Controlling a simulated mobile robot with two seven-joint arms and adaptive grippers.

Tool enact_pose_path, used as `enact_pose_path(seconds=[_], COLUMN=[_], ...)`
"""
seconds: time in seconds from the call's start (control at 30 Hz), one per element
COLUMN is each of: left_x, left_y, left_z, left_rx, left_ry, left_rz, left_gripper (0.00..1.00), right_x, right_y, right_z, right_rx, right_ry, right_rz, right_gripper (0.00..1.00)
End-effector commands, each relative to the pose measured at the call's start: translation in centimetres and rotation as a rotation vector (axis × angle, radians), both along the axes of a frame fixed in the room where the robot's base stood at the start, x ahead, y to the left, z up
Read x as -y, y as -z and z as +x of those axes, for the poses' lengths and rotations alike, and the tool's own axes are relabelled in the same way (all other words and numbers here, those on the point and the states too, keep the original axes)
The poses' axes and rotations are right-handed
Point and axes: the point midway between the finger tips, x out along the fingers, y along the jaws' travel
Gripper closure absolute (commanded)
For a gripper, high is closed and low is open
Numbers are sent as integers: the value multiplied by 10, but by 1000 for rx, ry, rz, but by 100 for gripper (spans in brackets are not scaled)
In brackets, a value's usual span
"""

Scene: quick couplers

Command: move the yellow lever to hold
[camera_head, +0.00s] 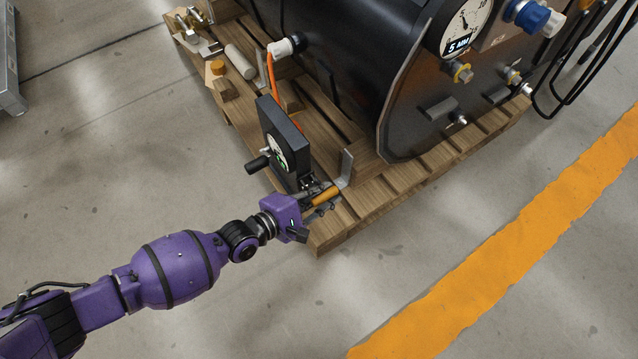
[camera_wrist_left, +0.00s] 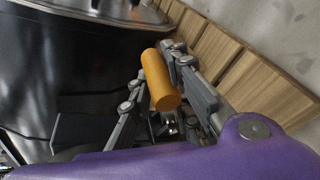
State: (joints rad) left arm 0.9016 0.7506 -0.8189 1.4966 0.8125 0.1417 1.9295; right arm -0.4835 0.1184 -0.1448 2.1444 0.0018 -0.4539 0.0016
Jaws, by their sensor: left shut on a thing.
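The yellow lever (camera_head: 327,195) shows as a short orange-yellow handle low on the black gauge box (camera_head: 284,136), near the pallet's front corner. In the left wrist view the lever (camera_wrist_left: 160,80) is a rounded cylinder between the fingers. My left gripper (camera_head: 322,201) is shut on it; in the wrist view the gripper (camera_wrist_left: 158,98) has a finger on each side of it. The lever's pivot and any position markings are hidden or too small to read. My right gripper is not in view.
A large black tank (camera_head: 350,70) with a gauge (camera_head: 465,28) lies on the wooden pallet (camera_head: 400,185). An upright metal bracket (camera_head: 346,168) stands close beside the lever. A black knob (camera_head: 258,164) sticks out of the gauge box. The concrete floor in front is clear.

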Motion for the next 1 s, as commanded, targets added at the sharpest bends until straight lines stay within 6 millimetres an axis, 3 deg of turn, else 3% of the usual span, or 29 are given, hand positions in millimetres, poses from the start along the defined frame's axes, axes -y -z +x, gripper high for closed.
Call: enact_pose_path(seconds=[0.37,0.4,0.5,0.83,1.0], left_x=[0,0,0,-2,-18], left_y=[1,1,0,-2,-7], left_z=[-2,-2,-1,-1,-16], left_rx=[-3,-3,-1,2,-1], left_ry=[5,5,4,2,2], left_rz=[5,5,4,0,3], left_gripper=[100,80,70,70,70], right_x=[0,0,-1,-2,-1], right_y=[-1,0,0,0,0], right_z=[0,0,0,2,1], right_rx=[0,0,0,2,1], right_ry=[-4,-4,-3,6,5], right_rz=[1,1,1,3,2], right_gripper=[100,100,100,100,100])
